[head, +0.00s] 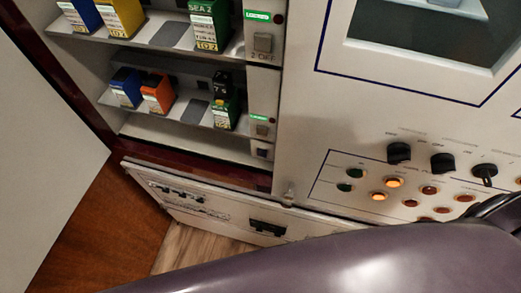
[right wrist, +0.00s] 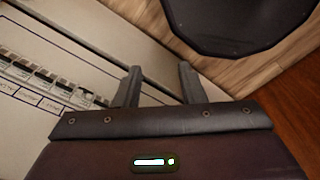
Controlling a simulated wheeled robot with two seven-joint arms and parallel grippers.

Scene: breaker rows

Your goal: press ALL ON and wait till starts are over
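In the head view a control panel (head: 320,150) at the right carries small round buttons. Two are green (head: 355,173), two glow orange (head: 394,182), and several are red-orange (head: 430,190). Their labels are too small to read, so I cannot tell which is ALL ON. My right gripper (right wrist: 158,80) shows in the right wrist view with its two fingers apart and nothing between them. It is over a pale panel with a row of switches (right wrist: 35,75) at the left. My left gripper is not in view.
Shelves at upper left hold blue (head: 127,86), orange (head: 157,93) and green (head: 226,105) modules. Black knobs (head: 399,152) sit above the buttons. A lower panel (head: 210,205) projects below the shelves. My purple arm covers the bottom of the head view.

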